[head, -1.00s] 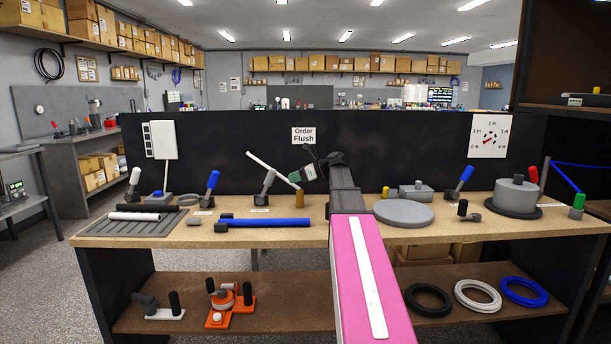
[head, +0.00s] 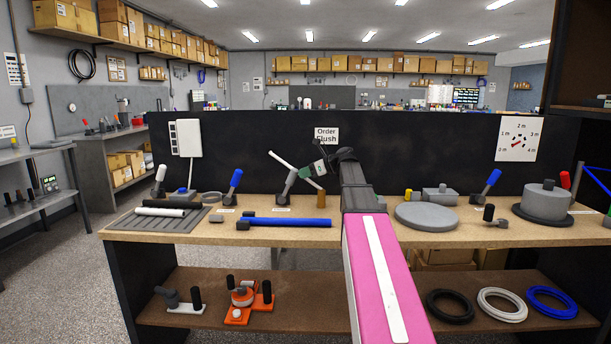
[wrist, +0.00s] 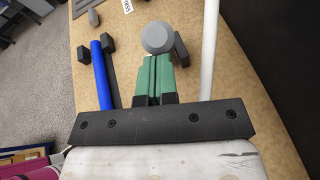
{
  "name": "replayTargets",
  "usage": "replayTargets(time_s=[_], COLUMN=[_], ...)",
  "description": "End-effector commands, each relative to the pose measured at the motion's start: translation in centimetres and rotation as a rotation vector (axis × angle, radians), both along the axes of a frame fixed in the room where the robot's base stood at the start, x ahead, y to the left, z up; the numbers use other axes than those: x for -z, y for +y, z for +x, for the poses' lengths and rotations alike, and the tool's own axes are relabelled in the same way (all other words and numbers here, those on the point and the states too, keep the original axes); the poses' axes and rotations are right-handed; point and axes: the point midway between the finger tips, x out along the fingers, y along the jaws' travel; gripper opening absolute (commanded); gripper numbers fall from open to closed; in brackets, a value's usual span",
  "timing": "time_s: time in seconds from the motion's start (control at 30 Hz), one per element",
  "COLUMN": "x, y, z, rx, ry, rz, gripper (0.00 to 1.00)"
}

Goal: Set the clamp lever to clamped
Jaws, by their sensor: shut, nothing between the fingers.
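A grey lever (head: 290,182) with a grey round knob stands on the bench, leaning right; I take it for the clamp lever, though its label is too small to read. In the wrist view its knob (wrist: 157,38) is just ahead of my fingertips. My gripper (head: 303,173) reaches down from the right with its green fingers shut and empty. The fingers (wrist: 154,60) are right at the knob, but I cannot tell whether they touch it. A white rod (head: 283,160) slants past the lever; it shows right of the fingers in the wrist view (wrist: 208,50).
A blue tube (head: 290,222) lies in front of the lever. A brown post (head: 320,199) stands to its right. Blue-handled levers stand left (head: 235,180) and right (head: 491,181). A grey disc (head: 426,216) lies right of my arm. A black panel (head: 430,150) rises behind.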

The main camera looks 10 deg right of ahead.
Motion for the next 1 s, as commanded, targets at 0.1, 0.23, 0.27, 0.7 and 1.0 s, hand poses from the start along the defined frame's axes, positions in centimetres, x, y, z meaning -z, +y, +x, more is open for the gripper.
replayTargets(time_s=[0.1,0.23,0.27,0.7,1.0], x=[-0.6,-1.3,-1.5,-3.3,-3.3], y=[0.6,1.6,1.9,7.4,10.4], z=[0.2,0.5,0.6,2.1,2.9], rx=[-0.002,-0.002,-0.002,-0.003,-0.004], ry=[0.008,0.029,0.034,0.138,0.196], rz=[-0.043,-0.12,-0.143,-0.524,-0.733], gripper=[0.0,0.0,0.0,0.0,0.0])
